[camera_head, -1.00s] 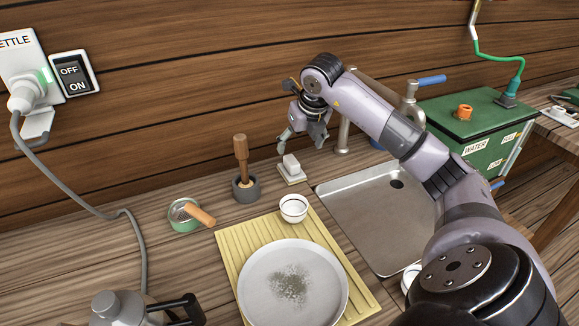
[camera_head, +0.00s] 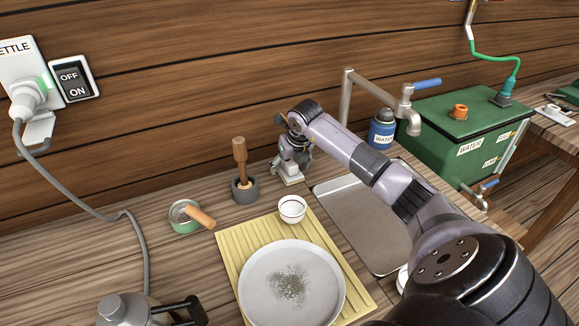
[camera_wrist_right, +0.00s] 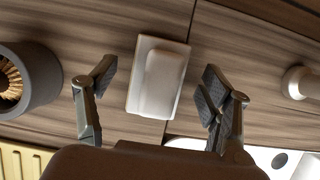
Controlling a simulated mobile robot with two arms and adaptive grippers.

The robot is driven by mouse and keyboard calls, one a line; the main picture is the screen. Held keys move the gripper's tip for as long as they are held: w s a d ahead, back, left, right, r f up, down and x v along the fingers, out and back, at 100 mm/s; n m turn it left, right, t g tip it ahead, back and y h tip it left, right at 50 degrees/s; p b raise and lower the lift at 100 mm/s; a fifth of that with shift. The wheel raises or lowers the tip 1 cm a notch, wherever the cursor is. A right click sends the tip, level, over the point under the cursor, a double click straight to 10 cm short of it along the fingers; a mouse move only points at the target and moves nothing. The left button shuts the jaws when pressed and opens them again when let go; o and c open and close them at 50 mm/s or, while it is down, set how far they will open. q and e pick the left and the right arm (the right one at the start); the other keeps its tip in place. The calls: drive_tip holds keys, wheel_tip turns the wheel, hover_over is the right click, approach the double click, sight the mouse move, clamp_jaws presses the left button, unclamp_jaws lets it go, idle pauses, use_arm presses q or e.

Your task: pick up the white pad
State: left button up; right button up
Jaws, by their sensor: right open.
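The white pad (camera_wrist_right: 163,72) is a small block on a pale flat base, lying on the wooden counter. In the right wrist view it sits between the two fingers of my right gripper (camera_wrist_right: 157,98), apart from both. The right gripper is open and empty. In the head view the gripper (camera_head: 291,163) is over the pad, whose pale base (camera_head: 292,180) shows just below the fingers. The gripper hides most of the pad there. My left gripper is not in view.
A white cup (camera_head: 292,208) and a plate of powder (camera_head: 262,300) are in front on a yellow board (camera_head: 232,245). The metal sink (camera_head: 365,215) is to the right, the wooden wall behind.

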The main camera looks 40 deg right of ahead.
drive_tip(key=shift+c, duration=0.3)
drive_tip(key=shift+r, duration=0.1)
drive_tip(key=c, duration=1.2)
